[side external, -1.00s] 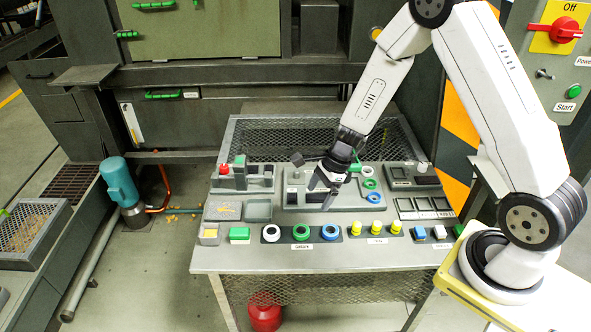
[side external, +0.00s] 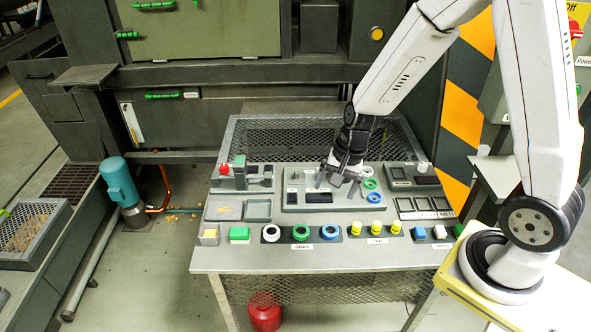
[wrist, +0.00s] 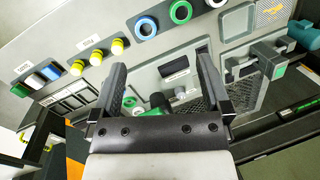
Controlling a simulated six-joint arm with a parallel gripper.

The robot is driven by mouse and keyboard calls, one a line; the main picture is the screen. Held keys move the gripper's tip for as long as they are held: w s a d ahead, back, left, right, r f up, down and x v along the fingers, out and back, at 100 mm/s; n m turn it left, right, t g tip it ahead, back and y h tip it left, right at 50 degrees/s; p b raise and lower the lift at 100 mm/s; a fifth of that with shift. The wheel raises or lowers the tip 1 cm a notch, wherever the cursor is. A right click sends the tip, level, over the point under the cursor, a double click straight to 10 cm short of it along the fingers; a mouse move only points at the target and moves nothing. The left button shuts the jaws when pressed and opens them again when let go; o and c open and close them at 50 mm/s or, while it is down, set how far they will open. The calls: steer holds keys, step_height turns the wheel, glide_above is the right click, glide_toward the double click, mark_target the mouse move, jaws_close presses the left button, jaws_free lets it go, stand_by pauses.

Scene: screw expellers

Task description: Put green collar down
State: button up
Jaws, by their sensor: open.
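A green collar (side external: 301,232) sits in the front row between a white collar (side external: 272,233) and a blue collar (side external: 331,231). The wrist view also shows this green collar (wrist: 181,11) at the top. My gripper (side external: 345,180) is over the middle panel, behind that row. In the wrist view its jaws (wrist: 158,62) are wide apart, with no object clasped at the tips. A green ring (side external: 370,184) lies on the panel's right.
Yellow-topped pegs (side external: 376,229) stand right of the collar row. A fixture with a red knob (side external: 224,169) stands at left. Empty dark slots (side external: 425,207) lie at right. A shallow tray (side external: 258,210) is at left. The mesh guard (side external: 300,140) rises behind.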

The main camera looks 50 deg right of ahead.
steer(key=s+r+n+t+h, duration=0.1)
steer(key=s+r+n, duration=0.4)
steer(key=n, duration=0.6)
steer(key=shift+s+a+r+n+h, duration=0.4)
steer(key=shift+s+h, duration=0.1)
steer(key=shift+s, duration=0.3)
steer(key=shift+f, duration=0.1)
